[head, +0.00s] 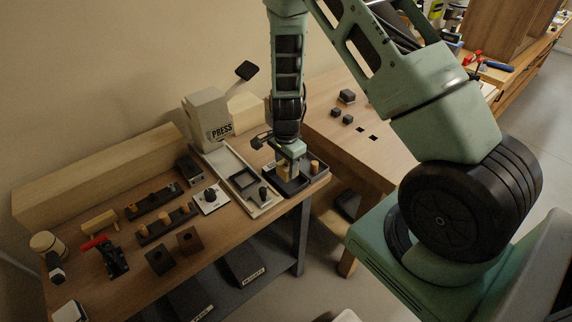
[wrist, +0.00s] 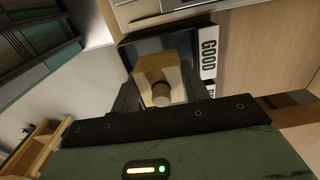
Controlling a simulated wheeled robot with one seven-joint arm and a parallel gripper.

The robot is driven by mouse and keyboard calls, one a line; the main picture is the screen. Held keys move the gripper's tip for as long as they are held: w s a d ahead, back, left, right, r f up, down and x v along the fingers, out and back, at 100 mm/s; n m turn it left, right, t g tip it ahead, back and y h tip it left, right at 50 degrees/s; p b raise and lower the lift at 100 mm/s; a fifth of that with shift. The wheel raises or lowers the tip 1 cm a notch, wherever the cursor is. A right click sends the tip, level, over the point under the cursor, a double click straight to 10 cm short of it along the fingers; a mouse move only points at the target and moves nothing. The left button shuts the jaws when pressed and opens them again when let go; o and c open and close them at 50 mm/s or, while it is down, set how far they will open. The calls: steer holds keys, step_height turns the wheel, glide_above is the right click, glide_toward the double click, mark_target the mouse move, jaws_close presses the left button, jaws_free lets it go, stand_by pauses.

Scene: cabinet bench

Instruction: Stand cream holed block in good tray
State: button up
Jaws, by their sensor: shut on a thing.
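My gripper (head: 288,158) is shut on the cream holed block (head: 285,172). In the wrist view, the cream block (wrist: 158,66) sits between the two fingers of my gripper (wrist: 160,92), and a round tan feature ringed in dark shows on its near face. The dark good tray (wrist: 128,52) lies behind the block, beside a white label reading GOOD. In the head view, the block is over the dark tray (head: 296,187) at the bench's right end. I cannot tell whether it touches the tray floor.
A tan peg-like piece (head: 314,166) stands at the tray's right side. The grey press (head: 207,116) and its pale base are left of the tray. Peg racks, dark holed blocks (head: 189,239) and a red-handled clamp (head: 112,258) fill the left bench. Small dark blocks (head: 347,97) lie on the far table.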

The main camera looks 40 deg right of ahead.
steer(key=shift+f+b, duration=1.05)
steer(key=shift+f, duration=0.7)
stand_by(1.7)
steer(key=o, duration=1.2)
steer(key=shift+r, duration=0.1)
steer(key=shift+r+p, duration=3.05)
steer(key=shift+r, duration=0.45)
